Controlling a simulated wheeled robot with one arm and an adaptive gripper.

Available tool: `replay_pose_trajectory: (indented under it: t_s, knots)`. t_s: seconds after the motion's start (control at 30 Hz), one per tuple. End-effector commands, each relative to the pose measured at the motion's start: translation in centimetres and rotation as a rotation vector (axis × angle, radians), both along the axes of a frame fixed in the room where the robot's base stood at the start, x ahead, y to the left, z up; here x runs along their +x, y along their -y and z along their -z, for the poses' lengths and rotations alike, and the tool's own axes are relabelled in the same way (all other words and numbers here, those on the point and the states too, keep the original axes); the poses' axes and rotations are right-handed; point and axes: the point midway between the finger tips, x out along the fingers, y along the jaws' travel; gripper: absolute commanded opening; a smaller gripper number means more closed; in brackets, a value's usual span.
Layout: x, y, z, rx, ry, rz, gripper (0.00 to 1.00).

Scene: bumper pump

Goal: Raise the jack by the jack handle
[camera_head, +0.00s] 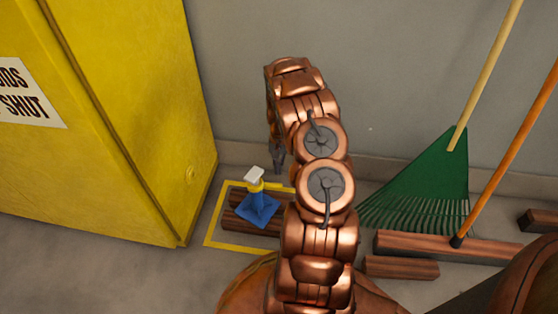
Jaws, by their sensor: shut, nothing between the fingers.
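A small blue object with a yellow collar and a pale top (257,204), which looks like the jack, stands by wooden blocks inside a yellow floor outline. No handle on it can be clearly made out; my arm covers the area to its right. My gripper (278,163) hangs at the end of my copper arm, above and slightly right of the jack's top, near the wall. Its dark fingers are small in view, shut and empty, and appear apart from the jack.
A yellow cabinet (130,110) stands close on the left. Wooden blocks (236,222) lie around the jack. A green rake (430,185), an orange pole (507,155) and timber beams (440,247) occupy the right side. A grey wall (390,70) rises behind.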

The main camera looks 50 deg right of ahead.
Motion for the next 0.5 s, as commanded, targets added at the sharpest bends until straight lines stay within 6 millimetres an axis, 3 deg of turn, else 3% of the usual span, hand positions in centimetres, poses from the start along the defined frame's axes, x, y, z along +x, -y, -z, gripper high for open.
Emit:
replay_pose_trajectory:
  t_s: [0.5]
  knots:
    - [-2.0, -2.4, 0.5, -0.001, -0.003, 0.001, 0.00]
